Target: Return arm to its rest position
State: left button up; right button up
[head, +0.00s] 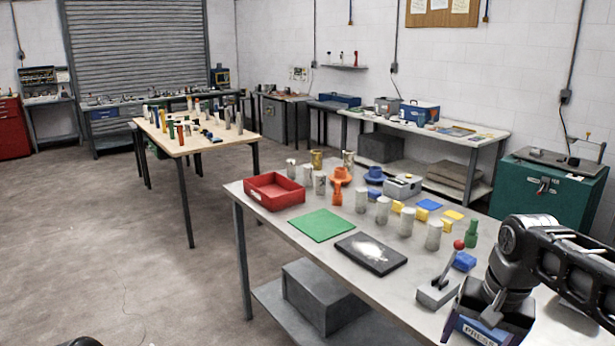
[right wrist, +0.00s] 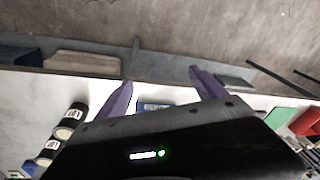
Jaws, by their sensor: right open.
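My right arm comes in from the right in the head view and reaches over the near right corner of the steel table (head: 390,290). Its gripper (head: 484,316) is low over a blue block labelled PRESS (head: 478,332), partly covering it. In the right wrist view the two purple fingers of the right gripper (right wrist: 160,80) are spread apart, with no object clasped. The blue piece (right wrist: 155,105) shows between and beyond them; whether they touch it, I cannot tell. My left gripper is not in view.
A dark plate (head: 371,254), green mat (head: 321,225), red tray (head: 274,192) and several cylinders lie farther left. Floor to the left is open.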

jog(key=w+a+f+n+t+y, duration=0.1)
jog(key=w+a+f+n+t, duration=0.1)
jog(key=w+a+f, duration=0.4)
jog(key=w+a+f+n+t+y, duration=0.15)
jog(key=a+f, duration=0.25)
jog(key=f, duration=0.4)
jog(key=s+a+f, duration=0.3)
jog(key=a+f, duration=0.2)
jog(key=f, duration=0.7)
jog(key=s+a+f+g, duration=0.2)
jog(key=s+a+f, duration=0.2)
jog(key=s+f, duration=0.4)
jog(key=s+a+f+g+y, duration=0.1)
jog(key=s+a+f+g, duration=0.2)
jog(key=s+f, duration=0.6)
jog(key=s+a+n, duration=0.1)
jog(key=s+a, duration=0.1)
jog(key=s, duration=0.5)
jog(key=shift+y, duration=0.25)
